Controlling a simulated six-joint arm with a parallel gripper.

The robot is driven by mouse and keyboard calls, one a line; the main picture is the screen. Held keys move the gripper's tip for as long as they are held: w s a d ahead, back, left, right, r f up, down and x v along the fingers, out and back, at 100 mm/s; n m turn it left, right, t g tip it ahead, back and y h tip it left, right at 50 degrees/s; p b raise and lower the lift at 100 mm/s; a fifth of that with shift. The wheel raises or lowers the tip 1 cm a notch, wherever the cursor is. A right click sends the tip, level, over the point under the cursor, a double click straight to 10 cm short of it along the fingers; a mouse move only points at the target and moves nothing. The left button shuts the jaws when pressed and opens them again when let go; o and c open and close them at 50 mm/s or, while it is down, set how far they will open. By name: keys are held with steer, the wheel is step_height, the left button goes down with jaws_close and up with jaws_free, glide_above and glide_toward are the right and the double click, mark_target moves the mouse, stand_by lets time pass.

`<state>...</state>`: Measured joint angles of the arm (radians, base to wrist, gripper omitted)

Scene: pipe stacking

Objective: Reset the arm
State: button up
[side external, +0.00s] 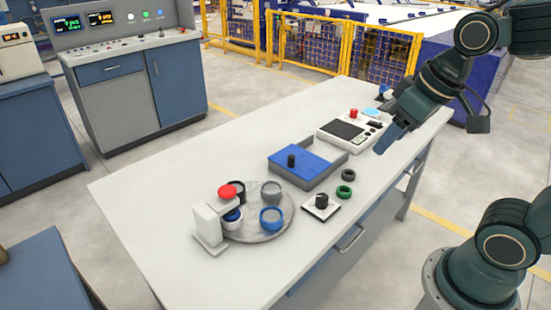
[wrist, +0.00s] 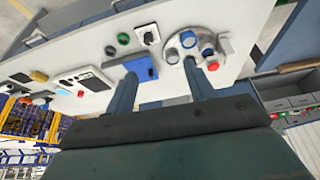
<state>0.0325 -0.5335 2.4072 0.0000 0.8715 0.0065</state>
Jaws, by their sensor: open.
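My gripper (side external: 385,140) is raised above the right end of the table in the side view, apart from every object. In the wrist view its two fingers (wrist: 160,70) are spread with nothing between them. A round grey tray (side external: 250,237) on the table holds a blue pipe ring (side external: 271,220), a grey one (side external: 271,191) and a blue-and-white piece (side external: 233,222) beneath a red-topped white stand (side external: 208,230). A green ring (side external: 344,191) and a dark ring (side external: 348,175) lie on the table to the right of the tray.
A grey box with a blue lid (side external: 300,160) stands mid-table. A white plate with a black knob (side external: 321,205) lies near the front edge. A white control panel with a red button (side external: 350,130) is farther right. The table's left end (side external: 130,185) is clear.

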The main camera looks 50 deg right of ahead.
steer(key=shift+t, duration=0.5)
steer(key=shift+s+a+r, duration=0.1)
steer(key=shift+s+a, duration=0.1)
steer(key=shift+s, duration=0.95)
steer(key=shift+s+a+r, duration=0.1)
steer(key=shift+s+a, duration=0.05)
steer(key=shift+s, duration=0.95)
